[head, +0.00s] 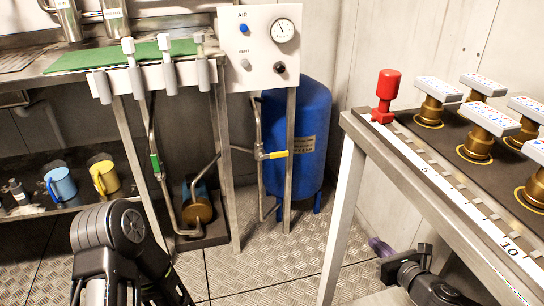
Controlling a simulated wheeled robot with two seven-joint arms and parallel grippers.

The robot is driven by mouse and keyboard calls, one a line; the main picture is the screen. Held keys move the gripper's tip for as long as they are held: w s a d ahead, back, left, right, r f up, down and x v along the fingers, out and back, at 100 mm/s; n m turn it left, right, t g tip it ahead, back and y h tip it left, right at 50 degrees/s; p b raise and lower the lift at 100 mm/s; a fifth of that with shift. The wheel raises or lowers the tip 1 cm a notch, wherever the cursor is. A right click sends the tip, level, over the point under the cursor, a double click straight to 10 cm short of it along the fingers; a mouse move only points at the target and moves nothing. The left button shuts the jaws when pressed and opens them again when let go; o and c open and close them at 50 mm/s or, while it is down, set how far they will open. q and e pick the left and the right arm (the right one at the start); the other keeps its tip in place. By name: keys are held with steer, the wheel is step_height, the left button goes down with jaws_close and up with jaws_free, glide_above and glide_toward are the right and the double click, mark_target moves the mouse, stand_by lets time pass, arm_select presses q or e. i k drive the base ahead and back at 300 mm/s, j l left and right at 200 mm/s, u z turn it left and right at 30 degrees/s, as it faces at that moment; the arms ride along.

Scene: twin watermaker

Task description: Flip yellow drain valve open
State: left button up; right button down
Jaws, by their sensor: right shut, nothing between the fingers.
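The yellow drain valve handle (275,155) sits on a pipe in front of the blue tank (297,130), lying roughly horizontal and pointing right. My right gripper (381,247) shows small and partly hidden low at the right, beside the bench's leg. It is shut and empty, well below and to the right of the yellow handle and apart from it. My left arm (110,240) comes in at the bottom left, but its gripper is not visible.
A metal bench (345,180) with a red valve (386,95) and several brass fittings fills the right. A gauge panel (262,50) stands above the tank. A green-handled valve (155,163) and a pump (197,208) are left of it. Open floor lies in front.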

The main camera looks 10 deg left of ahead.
mark_target(283, 154)
steer(key=i+j, duration=0.55)
steer(key=j, duration=0.3)
steer(key=i+j, duration=0.3)
steer(key=j, duration=0.1)
